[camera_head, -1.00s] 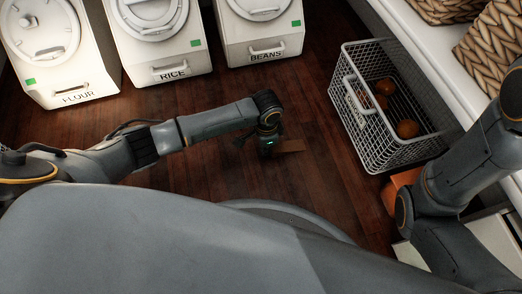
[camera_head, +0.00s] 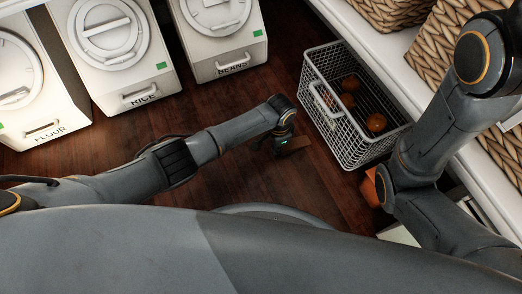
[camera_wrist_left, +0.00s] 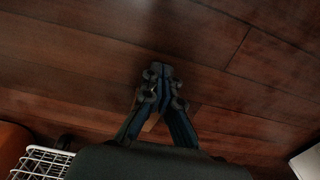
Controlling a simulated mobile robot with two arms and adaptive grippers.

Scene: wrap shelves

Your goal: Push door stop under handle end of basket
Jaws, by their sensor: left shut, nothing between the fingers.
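The white wire basket (camera_head: 355,140) stands on the dark wood floor, its handle (camera_head: 324,101) on the end facing left. The door stop, a flat brown wedge (camera_head: 297,145), lies on the floor between my left gripper and the basket, apart from the basket by a small gap. My left gripper (camera_head: 281,150) is low at the door stop's left end, shut and empty; I cannot tell if it touches. In the left wrist view the shut fingers (camera_wrist_left: 161,74) hide most of the wedge, and a basket corner (camera_wrist_left: 42,162) shows at lower left. My right gripper is out of view.
Several oranges (camera_head: 376,122) lie in the basket. An orange object (camera_head: 370,187) is at the basket's near end, beside my right arm. White bins (camera_head: 217,35) line the back; a white shelf (camera_head: 352,49) with woven baskets (camera_head: 465,62) runs along the right.

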